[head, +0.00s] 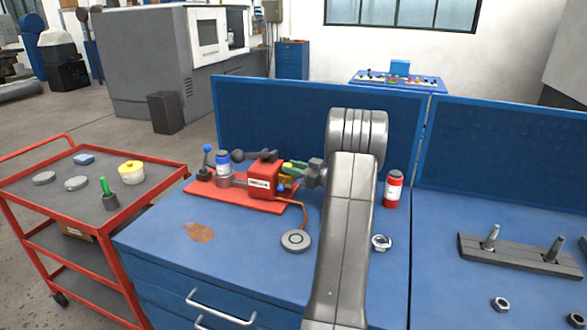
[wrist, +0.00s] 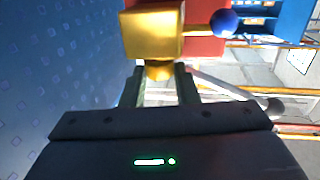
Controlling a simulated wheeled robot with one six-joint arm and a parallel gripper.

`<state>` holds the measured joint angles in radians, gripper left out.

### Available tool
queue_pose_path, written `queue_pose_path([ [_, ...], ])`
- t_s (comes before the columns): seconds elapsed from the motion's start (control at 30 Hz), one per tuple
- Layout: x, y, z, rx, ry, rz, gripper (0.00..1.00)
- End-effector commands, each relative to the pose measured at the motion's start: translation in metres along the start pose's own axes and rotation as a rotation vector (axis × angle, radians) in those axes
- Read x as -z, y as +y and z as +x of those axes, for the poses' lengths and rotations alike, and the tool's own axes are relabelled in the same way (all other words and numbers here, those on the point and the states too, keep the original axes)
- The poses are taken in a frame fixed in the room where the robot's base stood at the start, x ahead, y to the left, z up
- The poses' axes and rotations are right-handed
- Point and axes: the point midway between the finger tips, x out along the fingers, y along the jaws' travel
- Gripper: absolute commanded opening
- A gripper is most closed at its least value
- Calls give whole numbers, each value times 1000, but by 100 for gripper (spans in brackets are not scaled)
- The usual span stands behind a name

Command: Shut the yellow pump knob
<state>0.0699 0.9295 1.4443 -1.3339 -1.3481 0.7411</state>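The red pump (head: 263,180) stands on a red base plate (head: 205,192) on the blue workbench. A yellow part (head: 286,179) shows at its right side, partly covered by my green gripper fingers (head: 294,167). In the wrist view, a yellow block (wrist: 152,36) fills the top middle, with a round yellow knob (wrist: 159,71) sticking out from it towards me. My gripper (wrist: 160,76) has one fingertip on each side of this knob. The fingers are very close to it; I cannot tell whether they touch it.
A blue ball-ended lever (wrist: 223,22) sticks out right of the yellow block. A blue panel (head: 270,115) backs the bench.

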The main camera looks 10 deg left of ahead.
Motion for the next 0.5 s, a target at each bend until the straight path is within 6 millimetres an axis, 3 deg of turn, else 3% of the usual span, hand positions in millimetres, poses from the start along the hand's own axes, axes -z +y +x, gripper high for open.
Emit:
queue_pose_path([
  [0.5, -1, -7, 2, -240, 2, -2, 5],
])
